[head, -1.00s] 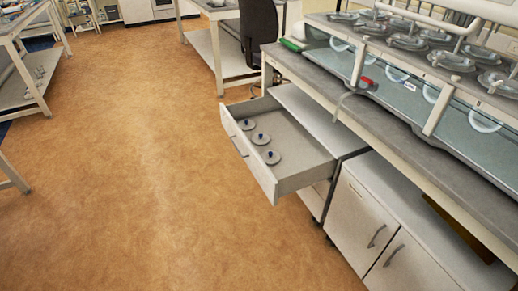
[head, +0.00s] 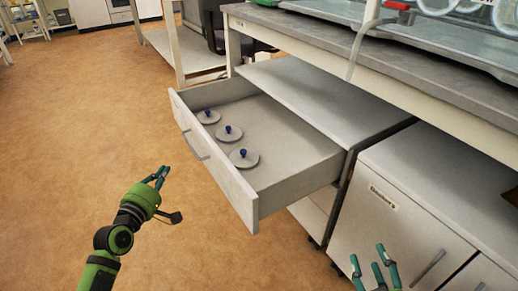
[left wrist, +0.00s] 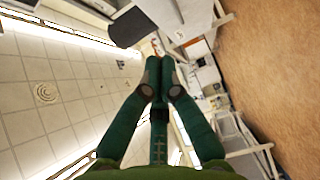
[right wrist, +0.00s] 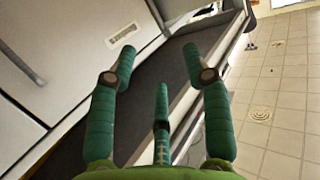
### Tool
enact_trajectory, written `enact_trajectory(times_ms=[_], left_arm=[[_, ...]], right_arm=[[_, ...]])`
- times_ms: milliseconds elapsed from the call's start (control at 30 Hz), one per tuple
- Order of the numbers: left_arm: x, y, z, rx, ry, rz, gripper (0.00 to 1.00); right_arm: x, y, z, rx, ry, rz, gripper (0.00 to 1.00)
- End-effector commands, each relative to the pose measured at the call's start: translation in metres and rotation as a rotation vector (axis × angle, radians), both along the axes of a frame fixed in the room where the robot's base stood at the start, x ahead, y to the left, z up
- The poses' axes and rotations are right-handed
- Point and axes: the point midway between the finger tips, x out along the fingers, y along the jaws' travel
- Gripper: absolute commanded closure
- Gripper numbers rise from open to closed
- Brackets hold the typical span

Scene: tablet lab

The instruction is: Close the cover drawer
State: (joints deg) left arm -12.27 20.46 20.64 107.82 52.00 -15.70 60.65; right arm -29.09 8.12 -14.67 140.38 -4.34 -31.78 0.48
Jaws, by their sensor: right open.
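The cover drawer (head: 220,165) is pulled well out of the grey cabinet under the bench in the head view. Its light front panel carries a curved grey handle (head: 194,145). Three round grey covers (head: 240,160) with blue knobs lie in a row inside, near the front panel. My left gripper (head: 163,172) is shut and empty, over the floor in front of the drawer, apart from the panel. My right gripper (head: 370,262) is open and empty, in front of the cabinet to the right of the drawer; its spread fingers show in the right wrist view (right wrist: 158,62).
A labelled cabinet (head: 380,215) with doors and handles stands right of the drawer. The grey bench top (head: 330,35) overhangs behind it. A dark chair (head: 212,20) is beyond the drawer. The floor (head: 90,110) to the left is clear.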

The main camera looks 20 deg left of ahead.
Motion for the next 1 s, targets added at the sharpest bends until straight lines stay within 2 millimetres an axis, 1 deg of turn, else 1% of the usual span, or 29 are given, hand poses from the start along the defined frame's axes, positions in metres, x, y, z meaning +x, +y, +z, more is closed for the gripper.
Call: enact_trajectory(times_ms=[33,167,267,367,567,667,800,967,1000], left_arm=[[0.000,0.000,0.000,-0.012,-0.020,-0.003,1.00],[0.003,0.000,0.009,-0.032,-0.042,-0.006,1.00],[0.012,0.001,0.010,-0.031,-0.043,-0.006,1.00],[0.028,0.002,0.011,-0.031,-0.045,-0.006,1.00],[0.057,0.005,0.009,-0.030,-0.041,-0.006,1.00],[0.069,0.006,0.009,-0.029,-0.041,-0.005,1.00],[0.086,0.007,0.008,-0.029,-0.039,-0.006,1.00],[0.102,0.008,0.009,-0.028,-0.039,-0.006,1.00],[0.109,0.000,0.008,-0.033,-0.041,-0.008,1.00]], right_arm=[[-0.002,0.000,0.000,0.004,-0.016,0.001,0.51],[-0.003,0.001,0.012,0.014,-0.050,0.004,0.51],[-0.002,0.004,0.022,0.025,-0.098,0.013,0.51],[-0.001,0.009,0.038,0.046,-0.181,0.026,0.51],[-0.007,0.021,0.079,0.103,-0.393,0.062,0.51],[-0.014,0.025,0.099,0.132,-0.499,0.080,0.51],[-0.028,0.031,0.126,0.175,-0.649,0.107,0.51],[-0.048,0.034,0.153,0.224,-0.806,0.135,0.51],[-0.052,0.034,0.158,0.235,-0.837,0.141,0.51]])
